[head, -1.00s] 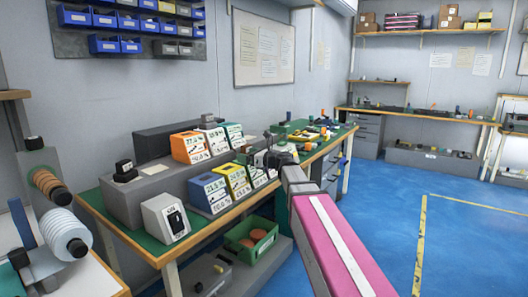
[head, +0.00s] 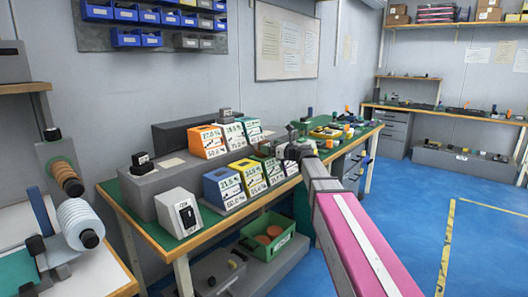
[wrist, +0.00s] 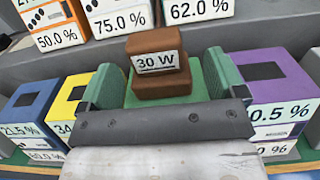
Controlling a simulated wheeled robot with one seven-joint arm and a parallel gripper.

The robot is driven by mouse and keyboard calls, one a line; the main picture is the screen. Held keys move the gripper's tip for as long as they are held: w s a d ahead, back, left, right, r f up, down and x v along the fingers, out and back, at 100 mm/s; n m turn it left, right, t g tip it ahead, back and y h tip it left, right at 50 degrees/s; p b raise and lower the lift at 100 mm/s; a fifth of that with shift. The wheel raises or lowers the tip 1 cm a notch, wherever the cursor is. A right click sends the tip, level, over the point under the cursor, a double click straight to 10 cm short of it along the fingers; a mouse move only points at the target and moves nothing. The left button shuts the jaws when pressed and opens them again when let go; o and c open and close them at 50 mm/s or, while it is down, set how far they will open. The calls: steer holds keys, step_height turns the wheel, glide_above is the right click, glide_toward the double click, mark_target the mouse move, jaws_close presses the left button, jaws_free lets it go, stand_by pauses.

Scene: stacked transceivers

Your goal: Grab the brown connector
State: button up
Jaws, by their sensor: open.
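The brown connector (wrist: 158,67) is a stepped block with a white "30 W" label. In the wrist view it sits in front of my gripper, on or just ahead of a green block (wrist: 197,84). My gripper (wrist: 160,82) is open, with one green finger on each side of the brown connector. Gaps show on both sides, and I cannot tell how deep the fingers reach around it. In the head view my gripper (head: 292,150) is over the workbench at the row of coloured blocks, and the brown connector is not clearly made out there.
A purple block (wrist: 268,88) stands close right of my gripper; yellow (wrist: 70,98) and blue (wrist: 30,100) blocks stand left. A raised grey step behind holds an orange block (wrist: 60,35) and others. A green bin (head: 268,240) is below the bench; blue floor is open at right.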

steer(key=x, duration=0.4)
steer(key=shift+a+r, duration=0.1)
steer(key=shift+a, duration=0.1)
steer(key=c, duration=1.1)
steer(key=shift+o, duration=0.2)
steer(key=shift+s, duration=0.1)
steer(key=shift+r, duration=0.15)
